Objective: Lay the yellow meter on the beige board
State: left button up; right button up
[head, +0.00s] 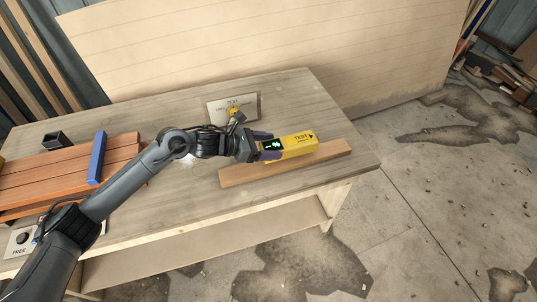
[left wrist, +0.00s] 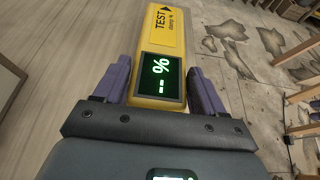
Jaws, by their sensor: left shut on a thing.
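The yellow meter (head: 297,146), marked TEST and with a dark display, is in my left gripper (head: 266,148). The left wrist view shows the meter (left wrist: 163,35) between the two purple fingers of that gripper (left wrist: 161,80), its display facing up. The beige board (head: 285,168), a narrow tan plank, lies on the table near its right front edge. In the head view the meter overlaps the board's far side. I cannot tell whether it touches the board or is held just above it. My right gripper is in neither view.
The grey wooden table (head: 300,92) has a sign plate (head: 247,107) behind my gripper. Reddish-brown planks (head: 55,175) with a blue block (head: 97,158) on them lie at left, near a dark bracket (head: 55,141). A large pale panel (head: 270,45) leans behind the table.

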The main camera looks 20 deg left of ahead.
pick_arm(q)
jog(key=shift+f+b, duration=0.35)
jog(key=shift+f, duration=1.55)
jog(key=shift+f, duration=0.1)
jog(key=o, duration=0.9)
jog(key=shift+f, duration=0.15)
jog(key=o, duration=0.4)
